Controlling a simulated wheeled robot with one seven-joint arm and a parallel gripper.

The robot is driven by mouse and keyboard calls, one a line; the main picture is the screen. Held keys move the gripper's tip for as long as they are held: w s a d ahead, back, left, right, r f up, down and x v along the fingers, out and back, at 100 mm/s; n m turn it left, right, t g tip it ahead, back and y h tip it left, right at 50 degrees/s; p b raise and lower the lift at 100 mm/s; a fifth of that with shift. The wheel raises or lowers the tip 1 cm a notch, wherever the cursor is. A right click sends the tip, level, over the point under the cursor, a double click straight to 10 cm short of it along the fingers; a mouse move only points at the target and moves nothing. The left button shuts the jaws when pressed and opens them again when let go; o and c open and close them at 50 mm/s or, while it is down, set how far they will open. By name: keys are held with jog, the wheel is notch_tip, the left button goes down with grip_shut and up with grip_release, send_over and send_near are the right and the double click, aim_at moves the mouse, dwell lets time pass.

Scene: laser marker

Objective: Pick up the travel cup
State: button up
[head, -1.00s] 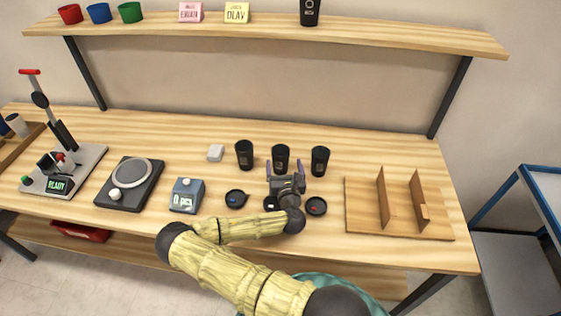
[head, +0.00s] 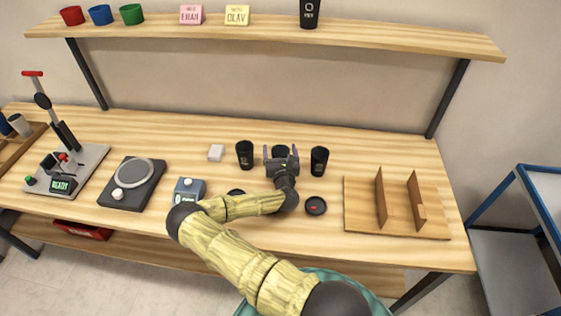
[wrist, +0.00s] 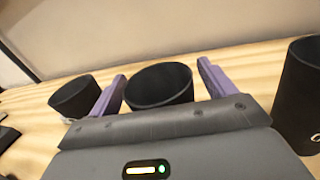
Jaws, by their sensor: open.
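Three black travel cups stand in a row on the wooden bench: a left cup (head: 244,156), a middle cup (head: 280,149) and a right cup (head: 319,161). My gripper (head: 281,152) is open at the middle cup and hides most of it in the head view. In the wrist view the middle cup (wrist: 160,86) stands upright, its open rim between the two purple fingers of my gripper (wrist: 162,84). Whether the fingers touch it I cannot tell. The left cup (wrist: 75,97) and the right cup (wrist: 300,95) show on either side.
A black lid (head: 316,206) lies in front of the right cup; another (head: 236,193) is partly behind my arm. A wooden divider rack (head: 398,205) is at right. Another black cup (head: 310,13) stands on the shelf.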

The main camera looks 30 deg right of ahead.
jog(key=shift+w, duration=0.2)
dwell(0.4)
jog(key=c, duration=0.8)
jog(key=shift+o, duration=0.2)
notch_tip(320, 180, up, 10)
jog(key=b, duration=0.1)
dwell(0.4)
